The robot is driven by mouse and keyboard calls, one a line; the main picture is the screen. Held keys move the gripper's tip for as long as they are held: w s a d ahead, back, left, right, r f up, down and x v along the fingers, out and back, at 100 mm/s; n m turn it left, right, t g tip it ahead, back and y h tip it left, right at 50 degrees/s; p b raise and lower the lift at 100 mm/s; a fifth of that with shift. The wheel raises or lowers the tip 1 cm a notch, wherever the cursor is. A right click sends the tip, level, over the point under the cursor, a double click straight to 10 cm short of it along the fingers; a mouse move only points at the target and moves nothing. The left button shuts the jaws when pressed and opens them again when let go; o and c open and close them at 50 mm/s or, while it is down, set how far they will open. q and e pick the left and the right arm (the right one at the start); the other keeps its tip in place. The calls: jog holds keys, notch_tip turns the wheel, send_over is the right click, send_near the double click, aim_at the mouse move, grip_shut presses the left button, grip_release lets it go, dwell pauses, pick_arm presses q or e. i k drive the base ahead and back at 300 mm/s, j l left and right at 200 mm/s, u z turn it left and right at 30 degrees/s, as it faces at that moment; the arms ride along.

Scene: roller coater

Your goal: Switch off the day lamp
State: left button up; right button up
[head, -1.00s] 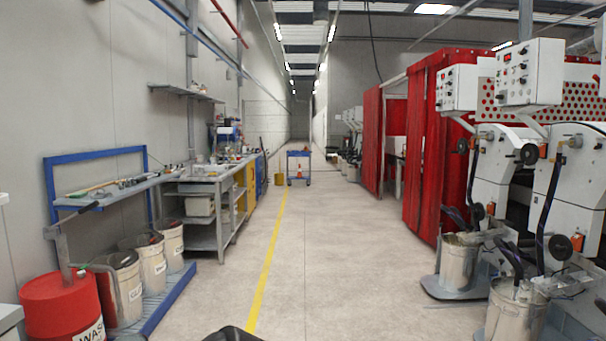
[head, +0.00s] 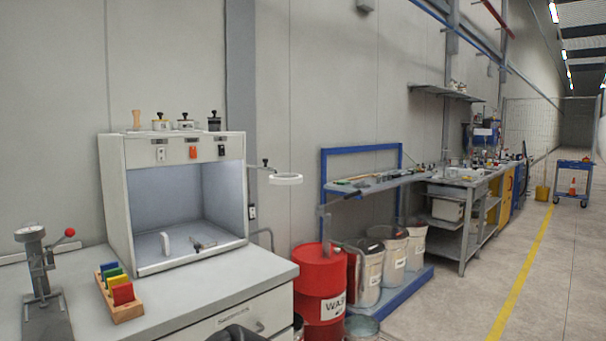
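A white light booth (head: 120,207) stands on a grey-white cabinet in the left half of the head view. Its inside (head: 170,215) looks pale blue and evenly lit. Its front top panel carries a row of small switches: a grey one (head: 161,153), an orange one (head: 193,152) and a dark one (head: 221,150). Their labels and positions are too small to read, so I cannot tell which belongs to the day lamp.
The cabinet top (head: 215,285) holds a gauge stand (head: 40,275) and a rack of coloured blocks (head: 118,292). A white ring (head: 285,179) on an arm juts out right of the booth. A red drum (head: 318,285) stands beside the cabinet.

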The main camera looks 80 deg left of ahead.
aim_at(160, 150)
jog(key=u, duration=3.4)
jog(key=i+l, duration=0.2)
jog(key=l, duration=0.2)
jog(key=i+l, duration=0.45)
jog(key=l, duration=0.3)
jog(key=i+l+u, duration=0.1)
jog(key=i+l, duration=0.35)
jog(key=l, duration=0.3)
jog(key=i+l, duration=0.2)
jog(key=l, duration=0.2)
jog(key=i+l, duration=0.2)
jog(key=l, duration=0.2)
jog(key=i+u, duration=0.05)
